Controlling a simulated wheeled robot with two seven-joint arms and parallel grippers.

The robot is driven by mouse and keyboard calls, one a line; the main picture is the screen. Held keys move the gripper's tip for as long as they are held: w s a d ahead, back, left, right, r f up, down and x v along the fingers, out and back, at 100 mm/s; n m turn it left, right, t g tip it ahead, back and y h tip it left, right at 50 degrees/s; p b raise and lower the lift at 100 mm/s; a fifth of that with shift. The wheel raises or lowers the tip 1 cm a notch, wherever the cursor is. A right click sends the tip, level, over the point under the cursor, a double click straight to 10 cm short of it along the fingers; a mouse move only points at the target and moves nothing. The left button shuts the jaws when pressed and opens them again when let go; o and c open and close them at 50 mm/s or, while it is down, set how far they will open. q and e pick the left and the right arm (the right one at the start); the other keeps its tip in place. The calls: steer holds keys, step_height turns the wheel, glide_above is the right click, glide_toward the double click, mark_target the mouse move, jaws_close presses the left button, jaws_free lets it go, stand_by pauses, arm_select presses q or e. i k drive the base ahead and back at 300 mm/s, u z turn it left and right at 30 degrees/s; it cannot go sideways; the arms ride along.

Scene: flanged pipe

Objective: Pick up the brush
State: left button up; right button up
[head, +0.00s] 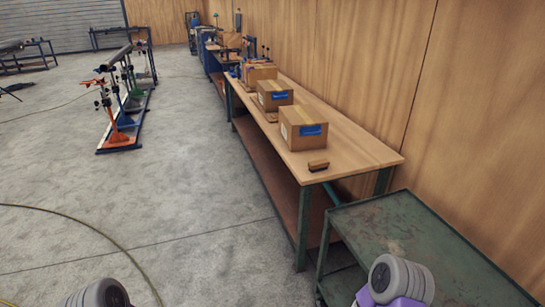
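The brush (318,166) is a small block with a brown top and a dark lower part. It lies on the wooden tabletop of the workbench (352,148), close to the bench's near end and just in front of the nearest cardboard box. Nothing touches it. At the bottom edge of the head view, grey rounded parts of my two arms show, one at the left and one at the right. Neither gripper's fingers are in the picture, and both arms are well short of the brush.
Cardboard boxes (303,128) with blue labels stand in a row along the bench. A green metal table (420,245) stands at the near right, beside the bench end. A wooden wall (365,60) runs behind. A pipe stand (118,138) and a hose (105,237) are on the left; the concrete floor between is open.

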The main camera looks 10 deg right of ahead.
mark_target(318, 165)
steer(key=u, duration=0.7)
steer(key=i, duration=1.9)
steer(key=z, duration=0.6)
steer(key=i, duration=1.15)
steer(key=z, duration=1.2)
